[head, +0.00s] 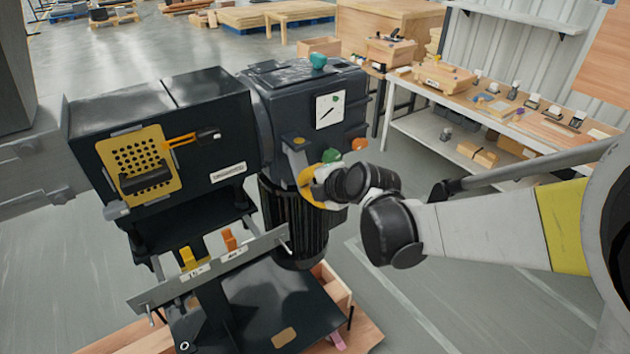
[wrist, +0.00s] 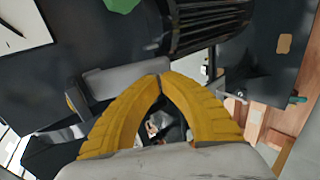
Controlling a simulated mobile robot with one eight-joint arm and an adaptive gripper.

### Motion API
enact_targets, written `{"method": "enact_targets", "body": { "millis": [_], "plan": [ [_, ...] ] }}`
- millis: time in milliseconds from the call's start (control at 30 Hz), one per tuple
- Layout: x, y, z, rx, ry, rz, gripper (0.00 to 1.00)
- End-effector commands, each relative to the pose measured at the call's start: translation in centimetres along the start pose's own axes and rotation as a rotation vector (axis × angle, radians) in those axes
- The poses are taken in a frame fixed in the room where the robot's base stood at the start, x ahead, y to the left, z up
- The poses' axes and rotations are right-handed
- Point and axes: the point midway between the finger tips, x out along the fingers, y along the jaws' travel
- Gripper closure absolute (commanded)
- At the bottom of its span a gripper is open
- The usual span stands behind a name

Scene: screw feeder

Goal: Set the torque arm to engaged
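The screw feeder (head: 160,92) is a large dark machine at the left and middle of the head view. I cannot tell for sure which part is the torque arm. An orange lever (head: 182,141) sticks out beside a yellow perforated plate (head: 128,157) on the front. A yellow handle (head: 188,258) and an orange handle (head: 229,240) stand on a grey labelled bar (head: 165,288). My gripper (head: 316,186) is at the right housing, beside a green knob (head: 331,156). In the wrist view its yellow fingertips (wrist: 160,77) meet, with nothing clearly between them, near a grey bar (wrist: 125,83).
A dial plate (head: 330,109) and a teal knob (head: 318,60) are on the housing. A ribbed black cylinder (head: 293,225) hangs below it. A workbench (head: 500,115) with small items stands at the back right. Floor (head: 450,300) is clear at the lower right.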

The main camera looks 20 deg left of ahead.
Motion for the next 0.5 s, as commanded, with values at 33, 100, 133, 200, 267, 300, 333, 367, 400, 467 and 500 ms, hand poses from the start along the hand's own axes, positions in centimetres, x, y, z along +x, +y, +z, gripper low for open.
{"method": "enact_targets", "body": {
  "millis": [33,100,133,200,267,300,333,367,400,467,500],
  "plan": [
    [0.5,-0.3,0.0,0.000,0.000,0.000,1.00],
    [1.0,-0.4,0.0,0.000,0.000,0.001,1.00],
    [1.2,-0.5,0.0,0.001,0.001,0.027,1.00],
    [1.6,-0.5,0.0,0.001,0.000,0.076,1.00],
    [1.9,-0.4,0.0,0.001,0.000,0.112,1.00],
    [2.0,-0.3,0.0,0.001,0.000,0.130,1.00],
    [2.1,-0.2,0.0,0.000,0.000,0.126,1.00],
    [2.2,-0.2,0.0,0.000,0.000,0.125,1.00],
    [2.3,-0.2,0.0,0.000,0.000,0.125,1.00],
    [2.5,-0.1,0.0,0.000,0.000,0.124,1.00],
    [2.5,-0.1,0.0,0.000,0.001,0.124,1.00]
  ]
}}
